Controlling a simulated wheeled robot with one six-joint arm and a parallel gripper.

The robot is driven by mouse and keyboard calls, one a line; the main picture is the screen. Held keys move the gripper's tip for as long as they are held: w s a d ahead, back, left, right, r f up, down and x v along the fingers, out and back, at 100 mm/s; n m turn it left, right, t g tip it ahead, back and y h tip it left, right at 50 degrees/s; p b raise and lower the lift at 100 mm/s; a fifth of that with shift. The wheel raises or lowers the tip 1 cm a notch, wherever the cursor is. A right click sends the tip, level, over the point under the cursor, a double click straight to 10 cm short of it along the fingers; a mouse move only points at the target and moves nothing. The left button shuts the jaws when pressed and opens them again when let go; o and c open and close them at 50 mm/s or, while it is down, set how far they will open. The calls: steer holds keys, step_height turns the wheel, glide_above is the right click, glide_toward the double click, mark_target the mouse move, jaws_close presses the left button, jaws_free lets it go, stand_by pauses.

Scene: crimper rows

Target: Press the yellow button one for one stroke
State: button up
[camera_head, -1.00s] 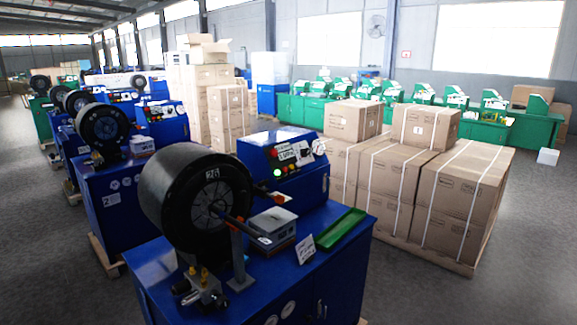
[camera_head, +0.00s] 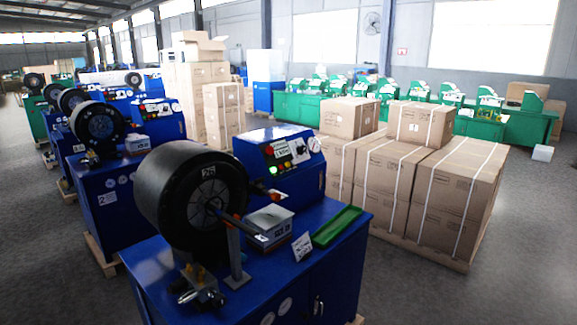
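The nearest blue crimping machine (camera_head: 345,262) stands in the lower middle of the head view, with a large black drum (camera_head: 190,195) marked 26. Behind the drum is its blue control box (camera_head: 300,186). A yellow button cannot be made out on this panel at this size. My gripper is not in view, and no part of my arm shows clearly.
A green tray (camera_head: 338,226) and a grey box (camera_head: 270,222) rest on the machine top. Strapped cartons (camera_head: 455,192) stand on a pallet to the right. More blue machines (camera_head: 105,195) line the left. Grey floor (camera_head: 525,240) is clear at the far right.

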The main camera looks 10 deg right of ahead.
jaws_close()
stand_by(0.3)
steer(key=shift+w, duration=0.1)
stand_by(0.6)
